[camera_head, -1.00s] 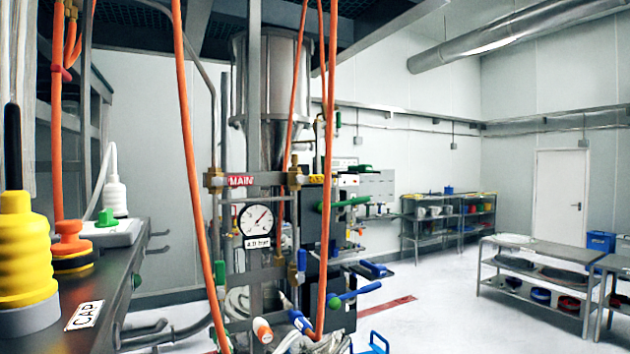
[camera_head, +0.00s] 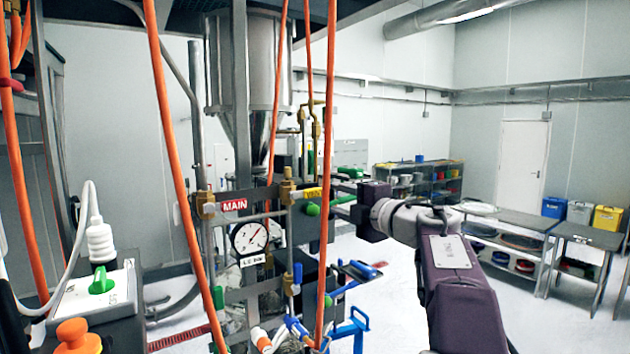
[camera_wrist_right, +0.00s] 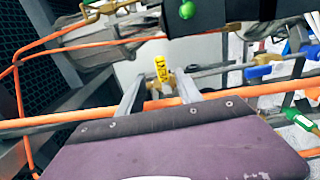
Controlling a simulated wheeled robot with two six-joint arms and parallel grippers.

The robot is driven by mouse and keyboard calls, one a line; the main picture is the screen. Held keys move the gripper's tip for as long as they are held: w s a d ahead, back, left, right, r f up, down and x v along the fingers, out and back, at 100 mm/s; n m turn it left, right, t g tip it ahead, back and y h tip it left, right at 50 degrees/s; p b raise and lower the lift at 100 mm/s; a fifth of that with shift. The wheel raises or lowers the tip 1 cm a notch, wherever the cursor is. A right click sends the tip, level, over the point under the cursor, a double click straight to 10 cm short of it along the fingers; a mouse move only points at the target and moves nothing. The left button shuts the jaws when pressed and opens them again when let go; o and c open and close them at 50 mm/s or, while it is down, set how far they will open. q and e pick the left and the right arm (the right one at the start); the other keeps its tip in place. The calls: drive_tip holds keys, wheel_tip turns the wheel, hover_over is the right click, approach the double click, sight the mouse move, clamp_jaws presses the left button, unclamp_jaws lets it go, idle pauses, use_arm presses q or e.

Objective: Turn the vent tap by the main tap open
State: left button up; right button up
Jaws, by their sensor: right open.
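The red MAIN label (camera_head: 234,205) hangs on the pipe frame, left of a brass fitting (camera_head: 288,193). My right gripper (camera_head: 358,212) reaches in from the right, beside the green handle. My left gripper is out of view.
Orange hoses (camera_head: 328,130) hang vertically by the taps; one (camera_wrist_right: 70,120) crosses the wrist view near the fingers. A pressure gauge (camera_head: 250,237) is below the MAIN label. Blue-handled taps (camera_head: 362,271) sit lower. Shelves and tables (camera_head: 510,235) stand farther right across open floor.

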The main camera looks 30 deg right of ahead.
sight(316, 193)
drive_tip(key=w+p, duration=0.1)
drive_tip(key=w, duration=0.2)
drive_tip(key=w+a+p, duration=0.1)
drive_tip(key=w, duration=0.2)
drive_tip(key=w+p, duration=0.2)
drive_tip(key=w, duration=0.1)
drive_tip(key=shift+w+a, duration=0.1)
drive_tip(key=shift+a, duration=0.15)
drive_tip(key=shift+w+d+f, duration=0.1)
drive_tip(key=shift+w+d, duration=0.1)
drive_tip(key=shift+d, duration=0.05)
drive_tip(key=shift+s, duration=0.15)
drive_tip(key=shift+a, duration=0.2)
clamp_jaws()
idle(0.4)
